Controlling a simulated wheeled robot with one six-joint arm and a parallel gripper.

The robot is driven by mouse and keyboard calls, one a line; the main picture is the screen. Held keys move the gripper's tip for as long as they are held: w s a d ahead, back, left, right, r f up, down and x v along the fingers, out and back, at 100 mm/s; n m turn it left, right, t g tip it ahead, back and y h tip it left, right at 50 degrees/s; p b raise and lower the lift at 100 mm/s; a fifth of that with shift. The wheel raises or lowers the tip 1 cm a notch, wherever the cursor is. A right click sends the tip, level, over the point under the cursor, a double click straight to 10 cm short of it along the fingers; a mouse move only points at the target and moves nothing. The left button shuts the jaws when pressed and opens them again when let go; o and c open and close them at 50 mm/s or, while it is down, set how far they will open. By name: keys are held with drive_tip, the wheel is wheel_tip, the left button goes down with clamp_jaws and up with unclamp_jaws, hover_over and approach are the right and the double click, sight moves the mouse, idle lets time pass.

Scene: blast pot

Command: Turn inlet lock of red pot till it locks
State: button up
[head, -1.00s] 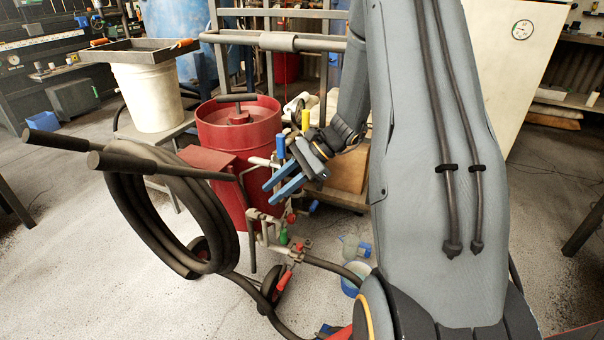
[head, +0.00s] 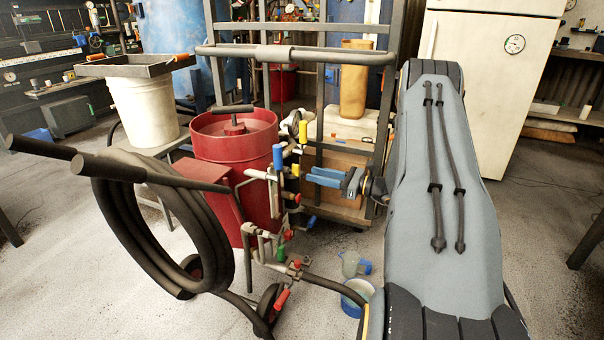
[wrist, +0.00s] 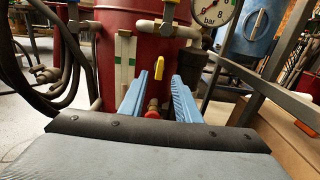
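The red pot (head: 212,150) stands left of centre in the head view, with a black T-handle (head: 234,112) on its top. Its red wall (wrist: 120,50) fills the middle of the wrist view. On its pipework are a yellow handle (head: 303,132), a blue handle (head: 278,157) and a red knob (head: 298,198). My gripper (head: 309,176) points left, right of this pipework. In the wrist view its blue fingers are apart, with a yellow lever (wrist: 159,68) ahead of the gap and a red-tipped fitting (wrist: 152,108) seen between them. I cannot tell which part is the inlet lock, or whether a finger touches anything.
A grey push bar (head: 295,53) crosses behind the pot. A coiled black hose (head: 170,225) hangs at the left. A blue bucket (head: 357,292) stands on the floor. A pressure gauge (wrist: 213,10) sits at the top of the wrist view. Open floor lies at the right.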

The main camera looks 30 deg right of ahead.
sight(299, 171)
drive_tip(key=x, duration=0.5)
drive_tip(key=shift+w+a+b, duration=0.25)
drive_tip(key=shift+w+b, duration=0.05)
drive_tip(key=shift+b, duration=0.1)
drive_tip(key=shift+c, duration=0.2)
clamp_jaws()
